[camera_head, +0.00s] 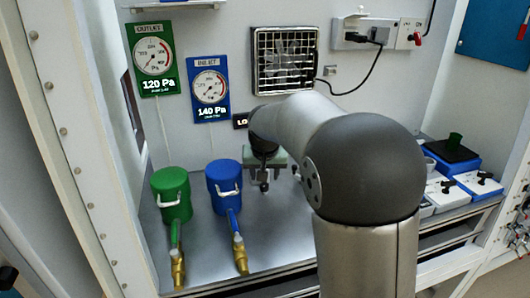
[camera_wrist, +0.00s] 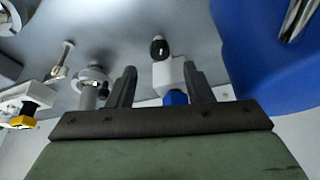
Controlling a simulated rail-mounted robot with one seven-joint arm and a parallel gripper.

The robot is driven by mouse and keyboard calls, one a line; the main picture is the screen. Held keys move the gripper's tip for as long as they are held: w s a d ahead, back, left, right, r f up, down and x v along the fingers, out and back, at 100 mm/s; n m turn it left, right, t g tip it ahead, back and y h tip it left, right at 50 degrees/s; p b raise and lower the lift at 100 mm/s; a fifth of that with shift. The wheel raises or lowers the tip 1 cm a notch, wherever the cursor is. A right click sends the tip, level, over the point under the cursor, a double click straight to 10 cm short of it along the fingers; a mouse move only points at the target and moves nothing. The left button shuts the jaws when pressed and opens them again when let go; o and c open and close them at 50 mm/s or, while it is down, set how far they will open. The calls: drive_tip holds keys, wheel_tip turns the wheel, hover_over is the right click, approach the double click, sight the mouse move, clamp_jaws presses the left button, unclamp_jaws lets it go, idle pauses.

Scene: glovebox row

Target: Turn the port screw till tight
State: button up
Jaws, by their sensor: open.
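My gripper (camera_wrist: 162,78) is open in the wrist view, its two dark fingers apart. Beyond them, between the fingertips in the picture, is a small white block with a black round end and a blue part (camera_wrist: 172,78); I see no contact with it. To its left stand a grey-white round fitting (camera_wrist: 91,84) and a thin peg with a white end (camera_wrist: 62,58). I cannot tell which of these is the port screw. In the head view my gripper (camera_head: 264,178) is over the bench, right of the blue canister, and my arm hides part of the area.
A blue canister (camera_head: 225,178) and a green canister (camera_head: 171,186) with brass-ended valves stand left on the metal bench. The blue one is close at right in the wrist view (camera_wrist: 265,65). Blue-and-white boxes (camera_head: 450,189) stand at right. Gauges and a fan grille line the back wall.

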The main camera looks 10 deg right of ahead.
drive_tip(key=v, duration=1.2)
drive_tip(key=shift+w, duration=0.1)
